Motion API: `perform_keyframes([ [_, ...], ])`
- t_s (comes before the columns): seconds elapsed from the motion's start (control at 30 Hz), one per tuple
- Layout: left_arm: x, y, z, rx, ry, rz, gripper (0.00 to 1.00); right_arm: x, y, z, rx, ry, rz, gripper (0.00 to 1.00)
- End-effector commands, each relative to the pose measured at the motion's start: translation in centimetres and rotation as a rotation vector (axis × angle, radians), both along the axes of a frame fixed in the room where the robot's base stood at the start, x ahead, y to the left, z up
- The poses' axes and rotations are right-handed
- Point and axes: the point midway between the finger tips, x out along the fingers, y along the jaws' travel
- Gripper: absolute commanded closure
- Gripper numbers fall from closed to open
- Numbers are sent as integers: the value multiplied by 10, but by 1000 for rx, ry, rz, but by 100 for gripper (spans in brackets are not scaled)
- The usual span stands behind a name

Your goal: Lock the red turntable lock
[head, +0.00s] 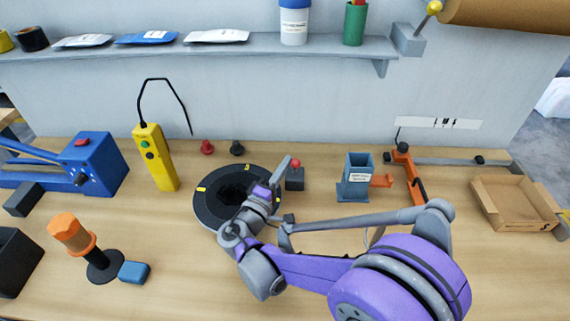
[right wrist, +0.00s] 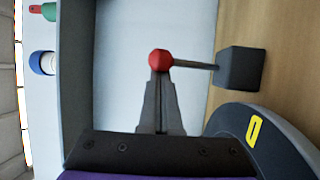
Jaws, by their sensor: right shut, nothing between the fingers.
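The turntable lock is a small dark block (head: 295,181) with a red ball knob (head: 296,163), standing at the right rim of the black turntable (head: 207,207). In the right wrist view the red knob (right wrist: 160,60) sits on a thin grey rod running to the dark block (right wrist: 240,68). My right gripper (head: 287,160) is shut and empty, its tips right by the knob. In the right wrist view the shut fingertips (right wrist: 158,77) overlap the knob's lower edge; I cannot tell whether they touch. The turntable's rim with a yellow mark (right wrist: 254,130) shows there too. My left gripper is not in view.
A yellow pendant (head: 156,160) stands behind left of the turntable, beside red (head: 207,148) and black (head: 237,149) knobs. The front left holds an orange-handled tool (head: 72,233).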

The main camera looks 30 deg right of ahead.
Motion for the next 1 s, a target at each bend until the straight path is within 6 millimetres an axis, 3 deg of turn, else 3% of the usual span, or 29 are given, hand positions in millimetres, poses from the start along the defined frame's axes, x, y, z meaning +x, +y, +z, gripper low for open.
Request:
perform_keyframes([
  [0.5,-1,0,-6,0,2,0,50,-50,76,-12,0,1,4,100],
  [1.0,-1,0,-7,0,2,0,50,-57,86,-13,-1,1,1,100],
])
